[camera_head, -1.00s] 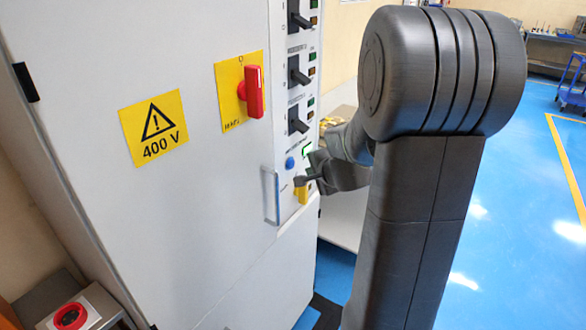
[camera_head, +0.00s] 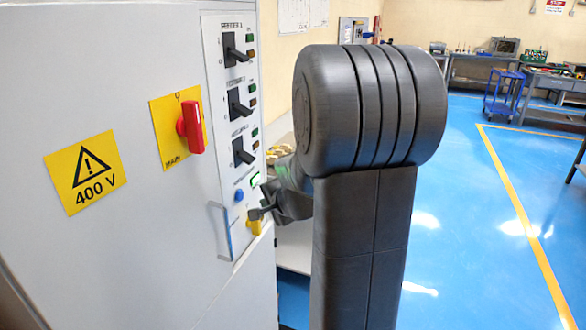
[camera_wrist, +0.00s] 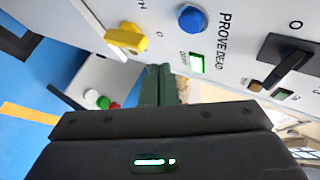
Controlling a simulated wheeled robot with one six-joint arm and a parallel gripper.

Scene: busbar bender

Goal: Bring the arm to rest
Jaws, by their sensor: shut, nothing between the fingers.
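My gripper (camera_head: 259,212) is beside the cabinet's control panel, at the height of the yellow knob (camera_head: 254,227) and just in front of it in the head view. In the wrist view my gripper (camera_wrist: 160,82) shows its fingers together with nothing between them. The yellow knob (camera_wrist: 127,37) and a blue button (camera_wrist: 192,19) are on the panel, and a lit green "PROVE DEAD" window (camera_wrist: 196,64) is near them. I cannot tell whether the fingertips touch the panel. My arm hides part of the space behind it.
The grey cabinet (camera_head: 120,255) fills the left, with a red rotary handle (camera_head: 190,128), several black switches and a metal door handle (camera_head: 222,232). A blue cart (camera_head: 503,95) and workbenches stand at the back right. The blue floor on the right (camera_head: 470,220) is clear.

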